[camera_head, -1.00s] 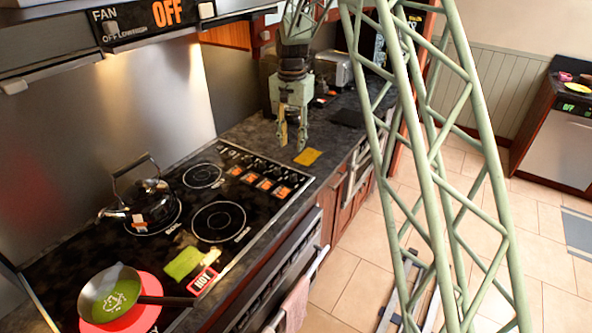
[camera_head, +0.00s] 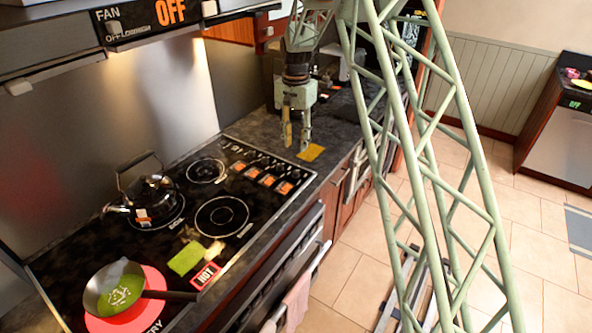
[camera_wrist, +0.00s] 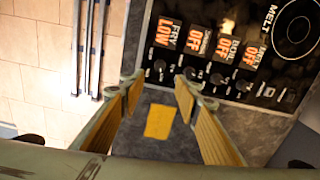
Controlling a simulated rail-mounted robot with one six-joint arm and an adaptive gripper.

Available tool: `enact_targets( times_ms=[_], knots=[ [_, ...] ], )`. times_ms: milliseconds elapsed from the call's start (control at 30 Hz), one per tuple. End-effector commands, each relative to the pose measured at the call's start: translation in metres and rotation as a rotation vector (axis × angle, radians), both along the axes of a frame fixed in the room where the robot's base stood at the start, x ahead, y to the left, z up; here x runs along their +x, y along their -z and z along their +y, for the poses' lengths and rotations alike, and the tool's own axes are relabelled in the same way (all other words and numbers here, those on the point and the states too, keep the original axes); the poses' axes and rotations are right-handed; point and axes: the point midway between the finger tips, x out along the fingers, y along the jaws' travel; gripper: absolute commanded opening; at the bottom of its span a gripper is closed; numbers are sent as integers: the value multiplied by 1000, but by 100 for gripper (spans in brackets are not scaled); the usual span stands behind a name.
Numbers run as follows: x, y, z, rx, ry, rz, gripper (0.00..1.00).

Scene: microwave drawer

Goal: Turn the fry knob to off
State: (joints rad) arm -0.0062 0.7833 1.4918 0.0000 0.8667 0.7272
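The fry knob (camera_wrist: 159,68) is a small dark knob on the stove's control panel, just below an orange label (camera_wrist: 164,32) reading FRY LOW in the wrist view. Its pointer is too small to read. My gripper (camera_wrist: 158,81) is open and empty, with one fingertip on each side of the knob in that picture. Its height above the panel is hard to judge. In the head view my gripper (camera_head: 296,143) hangs over the counter at the far end of the stove, near the panel. The fry label (camera_head: 285,188) is the one closest to the counter's front edge.
Other knobs (camera_wrist: 215,78) sit close beside, with labels reading OFF. A yellow note (camera_wrist: 159,121) lies on the dark counter. A kettle (camera_head: 147,195), a pan (camera_head: 118,290) and a green cloth (camera_head: 186,258) are on the stove. Open floor (camera_head: 360,270) lies right.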

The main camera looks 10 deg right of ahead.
Motion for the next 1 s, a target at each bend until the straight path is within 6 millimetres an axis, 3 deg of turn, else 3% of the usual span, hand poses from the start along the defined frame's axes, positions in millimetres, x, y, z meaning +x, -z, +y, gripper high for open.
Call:
enact_targets(
  times_ms=[267, 1000],
  knots=[
    [0, 21, 0, 0, 0, 1, 30],
    [0, 114, 0, 0, 0, 1, 30]
  ],
)
